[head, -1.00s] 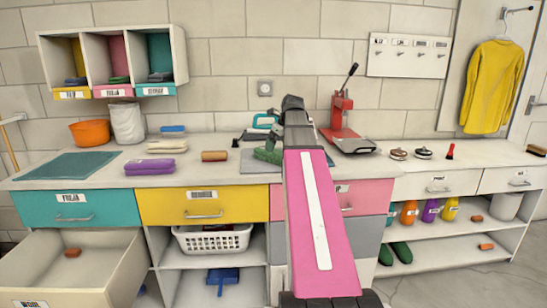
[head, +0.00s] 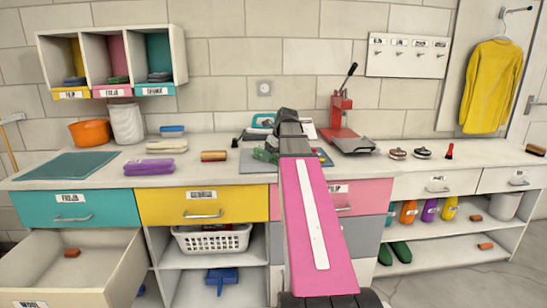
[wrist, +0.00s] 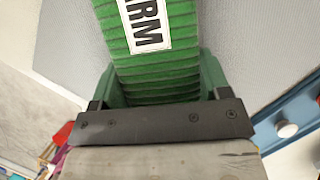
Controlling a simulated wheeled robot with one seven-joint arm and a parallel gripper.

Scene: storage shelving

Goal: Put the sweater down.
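The green ribbed sweater (wrist: 160,62) is folded and has a white label with dark letters, partly cut off at the top of the wrist view. My gripper (wrist: 160,90) has its dark crossbar close over the sweater's near end. Its sides sit close against the sweater, so it appears shut on it. In the head view, the green sweater (head: 263,155) shows small and partly hidden by my arm, low over the grey mat (head: 250,167) on the counter. I cannot tell whether it rests fully on the mat.
The white counter (head: 225,173) holds a purple folded stack (head: 149,167) and a brown roll (head: 213,156) to the left. A red press (head: 342,120) stands to the right. An open drawer (head: 110,272) juts out at lower left.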

